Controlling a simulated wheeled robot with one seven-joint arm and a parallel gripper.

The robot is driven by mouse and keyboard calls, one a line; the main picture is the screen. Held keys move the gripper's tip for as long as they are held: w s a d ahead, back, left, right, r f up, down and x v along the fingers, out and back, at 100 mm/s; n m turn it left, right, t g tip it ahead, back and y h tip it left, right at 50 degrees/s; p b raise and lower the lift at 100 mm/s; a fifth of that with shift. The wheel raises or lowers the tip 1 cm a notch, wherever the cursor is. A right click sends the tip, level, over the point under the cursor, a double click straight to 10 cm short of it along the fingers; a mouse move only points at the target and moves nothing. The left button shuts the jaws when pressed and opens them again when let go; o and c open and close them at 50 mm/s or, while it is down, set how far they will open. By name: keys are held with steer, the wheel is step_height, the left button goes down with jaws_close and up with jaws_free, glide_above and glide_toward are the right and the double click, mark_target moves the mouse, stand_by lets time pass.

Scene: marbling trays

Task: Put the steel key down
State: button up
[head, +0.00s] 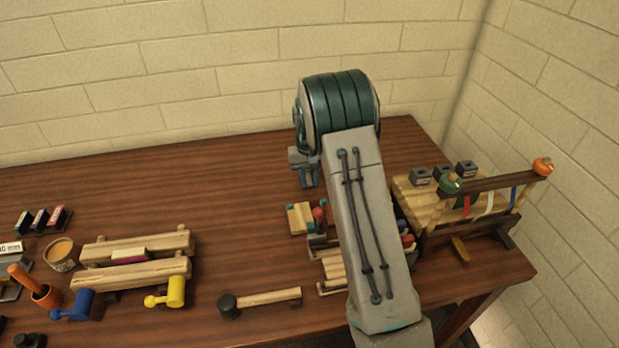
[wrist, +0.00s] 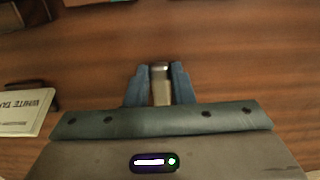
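In the wrist view, a small grey metallic piece, which looks like the steel key (wrist: 160,88), sits upright between the two blue fingers of my gripper (wrist: 160,72). The fingers close in on it from both sides, so it looks held. In the head view, my gripper (head: 304,177) points down over the table behind the wooden blocks, left of my forearm. The key cannot be made out there. The height of the key above the wood is hard to tell.
A white lettered packet (wrist: 24,112) lies left of my gripper in the wrist view. The brown table (head: 230,190) is bare left of my gripper. A wooden rack with ribbons (head: 485,205) stands right; a wooden frame (head: 135,245) stands front left. A mallet (head: 262,299) lies in front.

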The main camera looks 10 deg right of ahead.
mark_target(309, 181)
steer(key=o, duration=0.3)
steer(key=shift+r, duration=0.1)
step_height(309, 181, up, 12)
steer(key=s+r, duration=0.6)
steer(key=s, duration=0.1)
steer(key=s+t, duration=0.3)
steer(key=s, duration=2.4)
steer(key=shift+f+t+b, duration=0.3)
steer(key=shift+f+b, duration=0.1)
steer(key=shift+f, duration=0.05)
